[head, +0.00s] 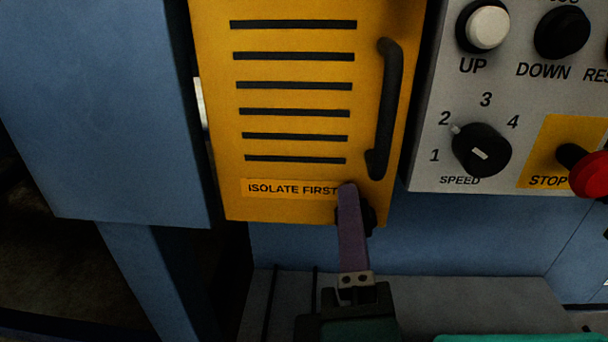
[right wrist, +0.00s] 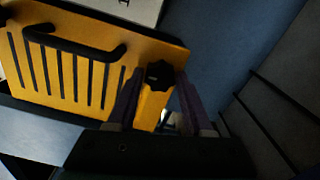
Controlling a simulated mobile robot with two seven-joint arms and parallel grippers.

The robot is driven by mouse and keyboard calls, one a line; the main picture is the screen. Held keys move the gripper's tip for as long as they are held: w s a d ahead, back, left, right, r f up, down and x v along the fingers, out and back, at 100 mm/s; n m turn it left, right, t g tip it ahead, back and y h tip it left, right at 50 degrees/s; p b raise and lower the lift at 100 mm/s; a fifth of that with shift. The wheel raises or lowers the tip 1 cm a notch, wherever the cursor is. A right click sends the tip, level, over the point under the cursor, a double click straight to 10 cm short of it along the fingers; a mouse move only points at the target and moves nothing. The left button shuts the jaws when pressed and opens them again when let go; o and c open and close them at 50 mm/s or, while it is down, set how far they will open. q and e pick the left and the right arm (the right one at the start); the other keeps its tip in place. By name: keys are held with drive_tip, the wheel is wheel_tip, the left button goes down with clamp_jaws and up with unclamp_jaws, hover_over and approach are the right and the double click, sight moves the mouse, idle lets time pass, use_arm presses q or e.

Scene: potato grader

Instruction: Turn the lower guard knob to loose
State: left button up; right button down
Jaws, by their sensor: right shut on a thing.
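The lower guard knob (head: 369,217) is black and sits at the bottom right corner of the yellow guard (head: 290,207), mostly hidden behind my finger in the head view. The right wrist view shows the lobed knob (right wrist: 158,75) between the two purple fingers. My right gripper (head: 350,192) reaches up to it from below and is shut on it. Whether the knob is tight or loose cannot be told. My left gripper is not in view.
The guard has a black handle (head: 390,110) above the knob. To the right is a grey control panel (head: 425,150) with a speed dial (head: 482,151) and a red stop button (head: 592,176). A blue housing (head: 100,120) stands to the left.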

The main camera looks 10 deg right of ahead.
drive_tip(key=shift+c, duration=1.5)
unclamp_jaws()
drive_tip(key=shift+s, duration=0.1)
drive_tip(key=v, duration=0.9)
drive_tip(key=shift+s+a, duration=0.15)
drive_tip(key=shift+s, duration=0.25)
